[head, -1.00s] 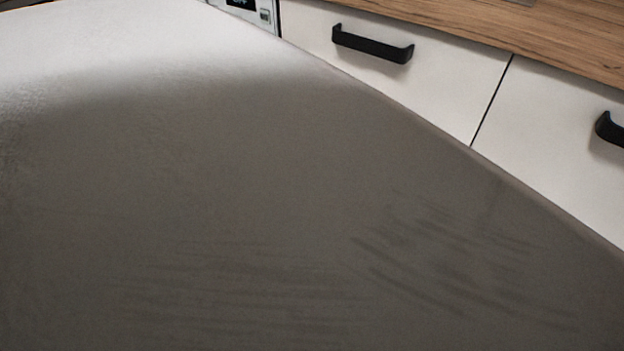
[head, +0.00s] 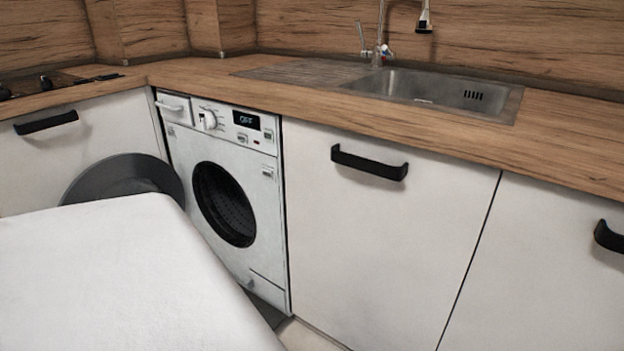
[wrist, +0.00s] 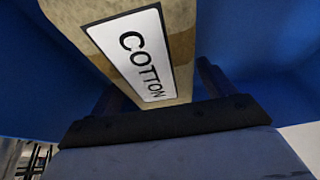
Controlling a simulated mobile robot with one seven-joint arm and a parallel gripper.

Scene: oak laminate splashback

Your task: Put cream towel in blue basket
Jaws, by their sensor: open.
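In the wrist view, the cream towel (wrist: 182,36) has a white label reading "COTTON". It lies just beyond my gripper (wrist: 158,86), between its dark, spread fingers. My gripper is open, and I cannot tell whether the fingers touch the towel. Blue walls, which look like the blue basket (wrist: 262,45), surround the towel and fingertips on both sides. Whether the towel rests on the basket's bottom cannot be seen. The head view shows neither towel, basket nor gripper.
In the head view, a washing machine (head: 225,190) stands under a wooden counter (head: 430,120) with a metal sink (head: 430,88). White cabinets with black handles (head: 368,162) line the front. A dark round object (head: 120,180) is at the left. A large pale shape fills the lower left.

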